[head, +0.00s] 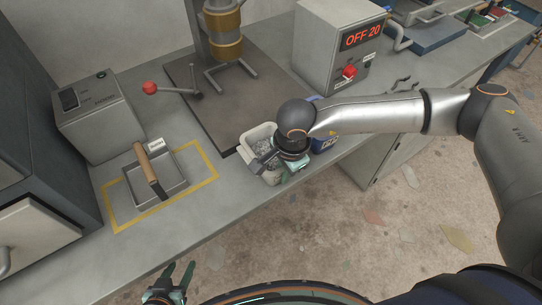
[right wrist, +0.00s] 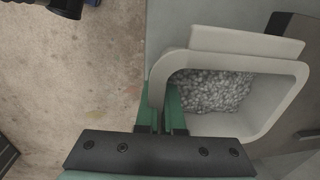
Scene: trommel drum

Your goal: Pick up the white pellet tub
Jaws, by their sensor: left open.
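The white pellet tub (head: 248,137) stands on the grey bench near its front edge, with grey pellets inside. My right gripper (head: 284,166) is over the tub's right side, and my arm hides part of the tub. In the right wrist view the tub (right wrist: 294,95) shows from above with its pellets. There the right gripper's green fingers (right wrist: 162,112) are close together, one on each side of the tub's wall, and appear shut on it. My left gripper (head: 180,276) is open and empty, low in the head view, in front of the bench.
A press on a dark plate (head: 190,85) stands behind the tub. A control box reading OFF 20 (head: 338,48) is behind my right arm. A blue container (head: 329,143) is partly hidden.

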